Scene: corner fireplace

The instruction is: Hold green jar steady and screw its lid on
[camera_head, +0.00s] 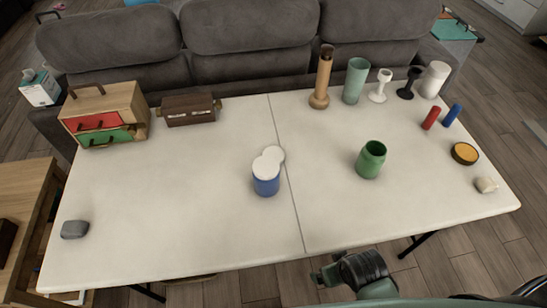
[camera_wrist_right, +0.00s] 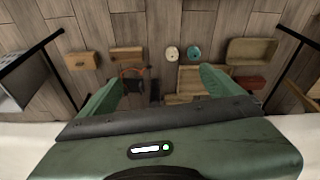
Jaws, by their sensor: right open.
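The green jar (camera_head: 371,160) stands upright on the right half of the white table, its dark mouth open with no lid on it. A blue jar (camera_head: 266,184) with a white top (camera_head: 265,168) stands left of the table's middle seam. A white round disc (camera_head: 275,154), possibly a lid, shows just behind it; I cannot tell whether they touch. No green lid shows on the table. My right gripper (camera_wrist_right: 160,85) is open and empty in the wrist view, facing the wooden floor. Its arm shows at the table's front edge, well short of the green jar. My left gripper is not in view.
A drawer box (camera_head: 139,104) and a brown chest (camera_head: 188,109) stand at back left. A wooden vase (camera_head: 322,80), teal cup (camera_head: 355,80) and several small items line the back right. An orange-topped dish (camera_head: 464,153) is at right. The front middle is clear.

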